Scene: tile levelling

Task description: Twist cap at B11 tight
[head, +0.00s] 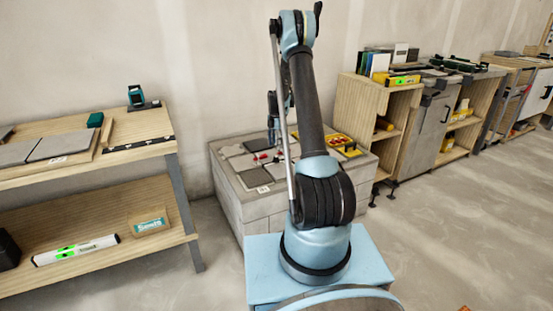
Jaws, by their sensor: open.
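A raised block of grey tiles (240,180) stands on the floor in the middle, with dark and pale tiles on its top. Small red pieces (262,155), which look like levelling caps, sit among the tiles near the centre. They are too small to tell which is at B11 or how tight it is. My gripper (273,136) is at the end of the arm, low above the block's back half near the red pieces. It is open. My arm hides part of it and part of the block top, and I cannot tell whether it touches a cap.
A yellow tray (344,143) with red pieces lies at the block's back right. A wooden workbench (150,127) with tiles and a level (75,250) on its lower shelf stands left. Wooden cabinets (357,105) line the right wall. Floor at right is mostly clear.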

